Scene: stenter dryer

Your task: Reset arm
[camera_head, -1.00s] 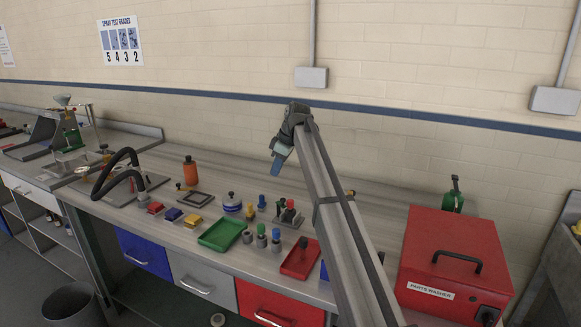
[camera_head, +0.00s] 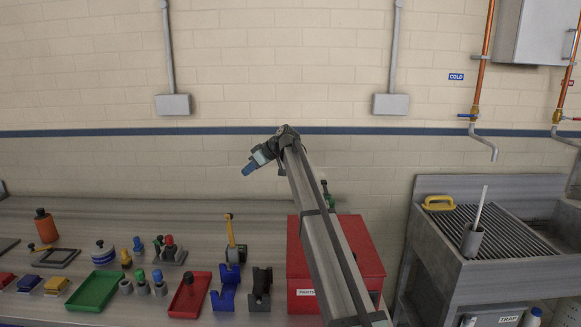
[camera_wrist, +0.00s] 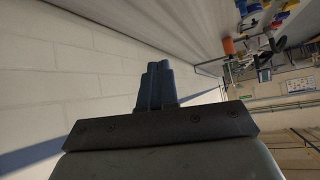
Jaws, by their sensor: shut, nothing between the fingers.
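My gripper (camera_head: 249,169) is raised above the back of the workbench, in front of the brick wall. Its blue fingers point down and to the left in the head view. In the wrist view the blue fingers (camera_wrist: 156,86) are together with nothing between them. The gripper touches nothing that I can see. My arm reaches up from the lower right and hides part of the red parts washer (camera_head: 366,258).
The workbench (camera_head: 190,217) holds a green tray (camera_head: 92,291), a red tray (camera_head: 188,296), an orange bottle (camera_head: 46,228), blue and black holders, and several small stamps and blocks. A sink with a ribbed drainboard (camera_head: 500,235) stands at right. Air around the gripper is clear.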

